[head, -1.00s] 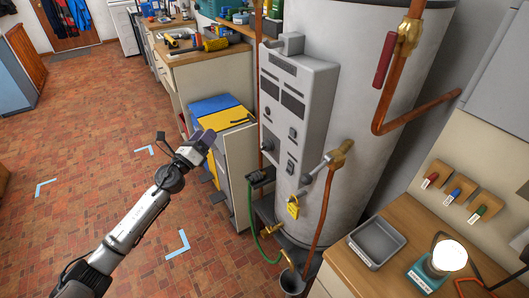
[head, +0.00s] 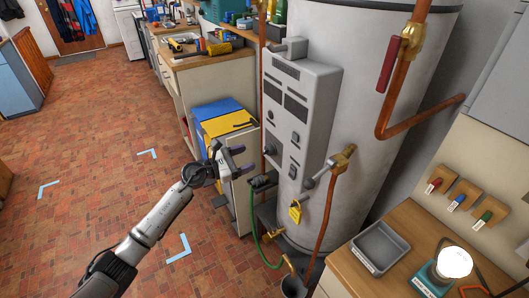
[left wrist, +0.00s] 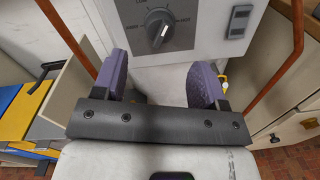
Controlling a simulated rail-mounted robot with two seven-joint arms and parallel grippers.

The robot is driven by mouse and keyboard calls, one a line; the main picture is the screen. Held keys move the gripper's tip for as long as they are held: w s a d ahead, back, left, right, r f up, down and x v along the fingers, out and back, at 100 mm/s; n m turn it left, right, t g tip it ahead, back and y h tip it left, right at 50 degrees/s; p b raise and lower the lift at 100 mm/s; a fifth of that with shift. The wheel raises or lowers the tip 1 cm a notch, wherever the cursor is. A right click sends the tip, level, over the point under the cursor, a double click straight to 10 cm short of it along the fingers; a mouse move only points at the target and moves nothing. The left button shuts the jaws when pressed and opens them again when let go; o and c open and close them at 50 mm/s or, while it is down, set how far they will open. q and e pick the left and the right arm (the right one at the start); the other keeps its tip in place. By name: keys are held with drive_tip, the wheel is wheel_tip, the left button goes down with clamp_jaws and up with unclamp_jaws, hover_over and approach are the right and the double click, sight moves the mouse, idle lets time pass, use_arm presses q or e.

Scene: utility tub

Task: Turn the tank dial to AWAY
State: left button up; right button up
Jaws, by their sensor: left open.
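The tank dial (left wrist: 160,28) is a dark round knob on the grey control box. Its grip bar is tilted, and small labels stand around it, too blurred to read surely. In the head view the dial (head: 270,149) is low on the front of the control box (head: 300,105), which is on the big white tank (head: 365,110). My left gripper (head: 243,160) is open and empty, a little left of the box and apart from the dial. In the left wrist view its purple fingers (left wrist: 158,75) are spread below the dial. My right gripper is not in view.
Copper pipes (left wrist: 68,38) run on both sides. A cabinet with blue and yellow bins (head: 222,118) stands left of the tank. The tiled floor in front is clear.

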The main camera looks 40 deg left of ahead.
sight(264, 151)
use_arm(q)
drive_tip(key=x, duration=0.5)
drive_tip(key=shift+w+d+b, duration=0.15)
drive_tip(key=shift+w+b, duration=0.05)
drive_tip(key=shift+b, duration=0.1)
drive_tip(key=shift+x, duration=1)
drive_tip(key=shift+c, duration=0.3)
